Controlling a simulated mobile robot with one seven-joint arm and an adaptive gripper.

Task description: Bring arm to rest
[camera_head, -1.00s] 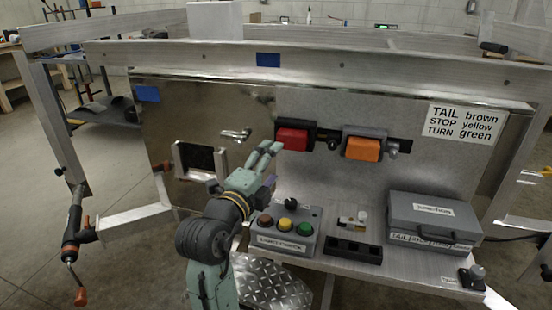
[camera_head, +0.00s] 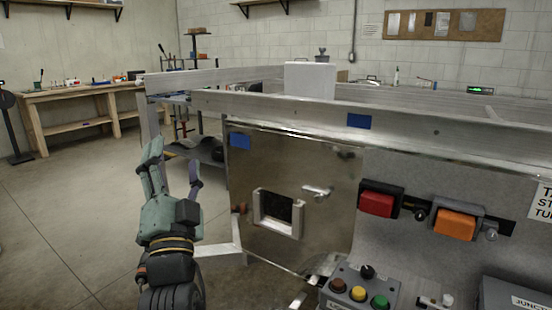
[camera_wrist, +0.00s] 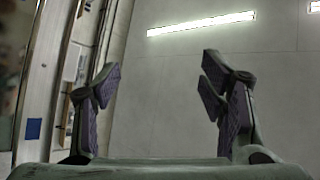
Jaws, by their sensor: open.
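My gripper (camera_head: 172,168) is at the left in the head view, raised with its fingers pointing up. It stands in front of the left end of the aluminium trailer frame (camera_head: 250,106) and is clear of the panel. In the wrist view my gripper (camera_wrist: 158,88) shows its two fingers wide apart with nothing between them. Behind them the wrist view shows the ceiling with a lit strip lamp (camera_wrist: 200,24).
The trailer panel (camera_head: 340,190) carries a red light (camera_head: 377,204) and an orange light (camera_head: 455,224). Below is a control box (camera_head: 356,292) with coloured buttons. A wooden workbench (camera_head: 85,92) stands at the back left. The floor (camera_head: 60,215) at left is open.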

